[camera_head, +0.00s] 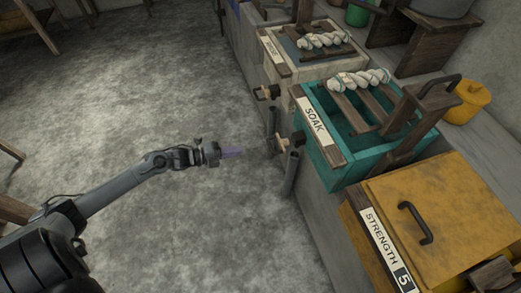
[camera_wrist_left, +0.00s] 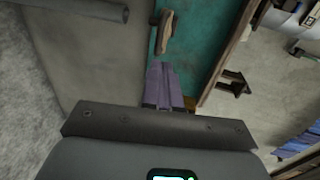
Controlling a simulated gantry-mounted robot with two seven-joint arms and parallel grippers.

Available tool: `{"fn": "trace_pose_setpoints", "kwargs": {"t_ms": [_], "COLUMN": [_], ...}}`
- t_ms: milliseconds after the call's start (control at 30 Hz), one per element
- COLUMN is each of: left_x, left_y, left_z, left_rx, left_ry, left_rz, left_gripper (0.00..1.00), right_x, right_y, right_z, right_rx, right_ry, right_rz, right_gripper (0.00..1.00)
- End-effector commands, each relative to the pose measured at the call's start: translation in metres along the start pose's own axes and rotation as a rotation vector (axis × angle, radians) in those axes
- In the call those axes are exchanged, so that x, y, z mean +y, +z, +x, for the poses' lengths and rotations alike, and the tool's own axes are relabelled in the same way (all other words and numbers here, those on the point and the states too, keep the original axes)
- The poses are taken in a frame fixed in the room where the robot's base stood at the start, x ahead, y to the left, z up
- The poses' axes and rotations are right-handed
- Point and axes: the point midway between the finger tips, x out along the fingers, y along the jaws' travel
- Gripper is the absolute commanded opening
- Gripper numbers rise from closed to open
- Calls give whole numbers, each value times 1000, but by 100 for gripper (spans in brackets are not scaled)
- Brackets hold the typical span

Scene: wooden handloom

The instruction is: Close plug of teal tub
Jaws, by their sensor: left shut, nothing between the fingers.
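The teal tub (camera_head: 331,149) carries a label reading SOAK and stands at the right in the head view. Its plug (camera_head: 283,144), with a light wooden handle, sticks out from its front side above a grey pipe (camera_head: 291,174). My left gripper (camera_head: 240,152) is shut and empty, a little left of the plug and apart from it. In the left wrist view its purple fingers (camera_wrist_left: 163,75) lie together, just below the wooden handle (camera_wrist_left: 166,32) in the picture. The teal tub wall (camera_wrist_left: 205,40) is behind it. My right gripper is not in view.
A pale tub (camera_head: 272,58) with its own plug (camera_head: 266,92) stands beyond the teal one. A yellow-lidded box labelled STRENGTH (camera_head: 445,215) is nearer. White twisted hanks (camera_head: 360,78) lie on wooden slats over the tubs.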

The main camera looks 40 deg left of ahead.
Motion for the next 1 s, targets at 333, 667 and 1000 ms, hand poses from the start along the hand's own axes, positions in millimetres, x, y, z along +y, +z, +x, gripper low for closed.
{"fn": "trace_pose_setpoints", "kwargs": {"t_ms": [333,667,1000], "left_x": [2,2,0], "left_y": [0,0,0], "left_z": [66,98,102], "left_rx": [0,0,0], "left_ry": [-5,-1,0], "left_rz": [1,0,0], "left_gripper": [0,0,0], "right_x": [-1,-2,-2], "right_y": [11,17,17], "right_z": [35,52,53], "right_rx": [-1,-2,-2], "right_ry": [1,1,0], "right_rz": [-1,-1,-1], "right_gripper": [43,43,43]}}
